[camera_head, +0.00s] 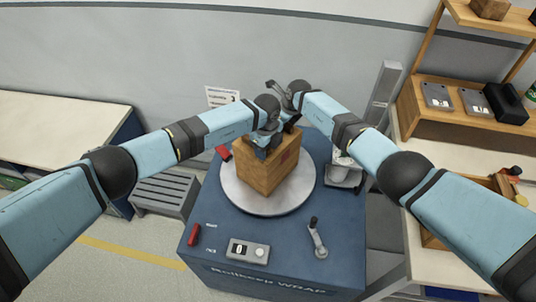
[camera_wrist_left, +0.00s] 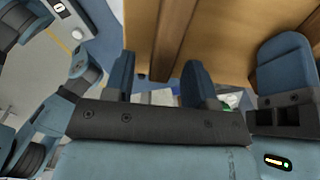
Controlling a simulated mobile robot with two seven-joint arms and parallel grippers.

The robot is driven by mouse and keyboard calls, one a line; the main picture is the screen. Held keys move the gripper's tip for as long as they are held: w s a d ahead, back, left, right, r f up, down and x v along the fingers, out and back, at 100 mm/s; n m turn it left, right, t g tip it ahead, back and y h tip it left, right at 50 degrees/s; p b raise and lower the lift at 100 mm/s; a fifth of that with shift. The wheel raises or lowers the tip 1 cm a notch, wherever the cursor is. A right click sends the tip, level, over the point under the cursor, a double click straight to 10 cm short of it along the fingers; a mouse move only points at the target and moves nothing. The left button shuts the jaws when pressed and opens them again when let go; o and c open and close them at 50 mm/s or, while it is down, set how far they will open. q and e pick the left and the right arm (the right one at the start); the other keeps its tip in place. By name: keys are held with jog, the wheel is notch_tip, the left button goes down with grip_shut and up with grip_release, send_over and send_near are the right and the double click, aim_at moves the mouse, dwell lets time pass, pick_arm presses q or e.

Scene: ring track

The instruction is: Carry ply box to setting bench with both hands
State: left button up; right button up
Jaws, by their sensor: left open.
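The ply box (camera_head: 266,174) is a brown wooden box standing upright on a round pale turntable (camera_head: 240,200) on a blue machine. My left gripper (camera_head: 262,150) is at the box's top near-left edge, fingers apart. In the left wrist view its two blue fingers (camera_wrist_left: 158,82) stand apart just below the wooden box (camera_wrist_left: 200,35); I cannot tell whether they touch it. My right gripper (camera_head: 289,118) is at the box's far top side, its fingers mostly hidden by the box and left hand. Which bench is the setting bench, I cannot tell.
A pale-topped bench (camera_head: 60,112) stands at left, with a grey step stool (camera_head: 165,193) beside the machine. At right is a bench with a wooden shelf (camera_head: 465,118) holding several items. A lever (camera_head: 317,238) and control box (camera_head: 248,251) sit on the machine's front.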

pick_arm(q)
jog(key=shift+c, duration=0.2)
pick_arm(e)
jog(key=shift+c, duration=0.2)
pick_arm(q)
grip_shut()
pick_arm(e)
grip_shut()
pick_arm(q)
jog(key=shift+r, duration=0.15)
pick_arm(e)
jog(key=shift+r, duration=0.15)
